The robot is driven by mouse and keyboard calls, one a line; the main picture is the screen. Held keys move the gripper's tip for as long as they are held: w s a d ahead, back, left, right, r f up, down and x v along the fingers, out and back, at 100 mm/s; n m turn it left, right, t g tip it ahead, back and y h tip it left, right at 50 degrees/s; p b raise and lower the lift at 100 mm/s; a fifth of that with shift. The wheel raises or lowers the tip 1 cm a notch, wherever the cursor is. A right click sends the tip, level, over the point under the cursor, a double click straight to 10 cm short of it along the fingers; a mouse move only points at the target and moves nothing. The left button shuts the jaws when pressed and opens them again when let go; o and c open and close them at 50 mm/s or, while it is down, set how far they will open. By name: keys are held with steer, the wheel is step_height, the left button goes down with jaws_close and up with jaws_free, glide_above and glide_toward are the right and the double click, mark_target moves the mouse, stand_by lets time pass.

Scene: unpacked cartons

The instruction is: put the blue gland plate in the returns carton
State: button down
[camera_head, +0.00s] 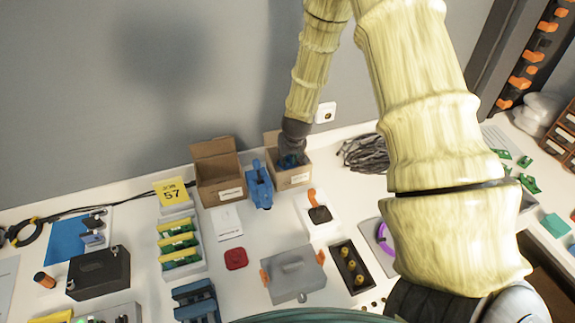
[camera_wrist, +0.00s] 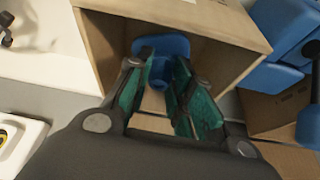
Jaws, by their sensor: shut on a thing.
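The blue gland plate (camera_wrist: 162,48) is between the fingers of my gripper (camera_wrist: 155,80) in the wrist view. It is a flat blue piece with a round stub. My gripper (camera_head: 289,158) is shut on it, reaching down into the opening of the right-hand cardboard carton (camera_head: 293,179), which also shows in the wrist view (camera_wrist: 100,45). The plate is inside the walls; I cannot tell whether it touches the carton floor. A second open carton (camera_head: 222,188) stands to the left. Both carry white labels too small to read, so I cannot tell which is the returns carton.
A blue tool (camera_head: 259,186) stands between the cartons, close to my gripper. A cable coil (camera_head: 364,153) lies right of the right-hand carton. A grey box (camera_head: 293,273), a red item (camera_head: 235,259) and a tray of green-yellow parts (camera_head: 180,262) lie in front.

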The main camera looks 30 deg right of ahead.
mark_target(289, 164)
steer(key=shift+s+f, duration=0.15)
steer(key=shift+f, duration=0.65)
steer(key=shift+f+p, duration=0.5)
steer(key=shift+f, duration=0.95)
steer(key=shift+f, duration=0.15)
steer(key=c, duration=1.3)
jaws_free()
steer(key=shift+o, duration=0.2)
steer(key=shift+r, duration=0.3)
steer(key=b+v, duration=0.2)
steer(key=v, duration=0.9)
steer(key=shift+s+r, duration=0.2)
steer(key=shift+r, duration=0.1)
